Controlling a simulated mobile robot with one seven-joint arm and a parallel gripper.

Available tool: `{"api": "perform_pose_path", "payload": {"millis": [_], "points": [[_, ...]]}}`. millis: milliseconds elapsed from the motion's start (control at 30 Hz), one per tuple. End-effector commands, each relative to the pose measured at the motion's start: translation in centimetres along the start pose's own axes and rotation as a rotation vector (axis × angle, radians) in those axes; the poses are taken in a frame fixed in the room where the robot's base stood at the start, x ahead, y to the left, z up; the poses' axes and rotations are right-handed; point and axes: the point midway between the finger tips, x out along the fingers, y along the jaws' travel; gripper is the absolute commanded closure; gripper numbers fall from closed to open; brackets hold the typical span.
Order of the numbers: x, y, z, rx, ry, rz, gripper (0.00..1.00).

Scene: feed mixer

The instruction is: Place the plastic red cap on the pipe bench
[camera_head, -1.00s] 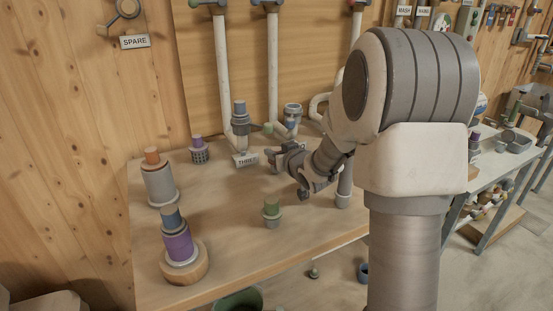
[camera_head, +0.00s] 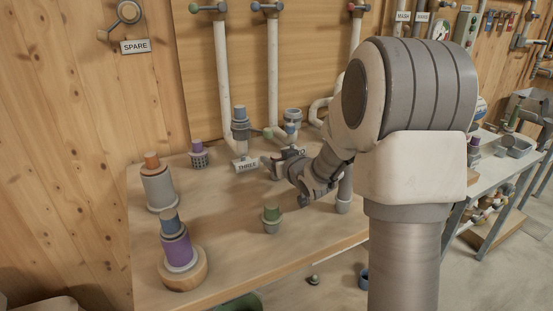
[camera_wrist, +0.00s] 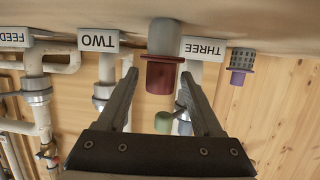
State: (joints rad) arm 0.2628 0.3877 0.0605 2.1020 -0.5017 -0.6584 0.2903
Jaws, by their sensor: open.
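The red cap (camera_wrist: 162,75) shows in the wrist view, which is upside down. It is joined to a grey cylindrical piece (camera_wrist: 164,37) that rests on the bench surface. My gripper (camera_wrist: 158,88) is open, and its two fingers are on either side of the red cap in the picture; I see no clear contact.
A purple-capped piece (camera_head: 198,152), a green-capped piece (camera_head: 272,218), an orange-topped cylinder (camera_head: 157,182) and a purple-and-blue stack (camera_head: 176,250) stand on the bench. White pipes (camera_head: 223,85) rise at the back.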

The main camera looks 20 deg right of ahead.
Motion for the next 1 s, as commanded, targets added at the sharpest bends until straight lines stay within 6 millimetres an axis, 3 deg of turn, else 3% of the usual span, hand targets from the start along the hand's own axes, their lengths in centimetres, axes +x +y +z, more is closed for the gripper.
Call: {"api": "perform_pose_path", "payload": {"millis": [167, 500, 767, 1000], "points": [[-2.5, 0.1, -0.4, 0.0, -0.001, 0.002, 0.33], [-9.6, 0.1, -0.4, 0.001, 0.001, 0.002, 0.33], [-12.1, 0.0, -0.3, -0.004, -0.003, 0.005, 0.33], [-14.8, 0.2, -1.6, -0.044, -0.114, 0.117, 0.33]]}}
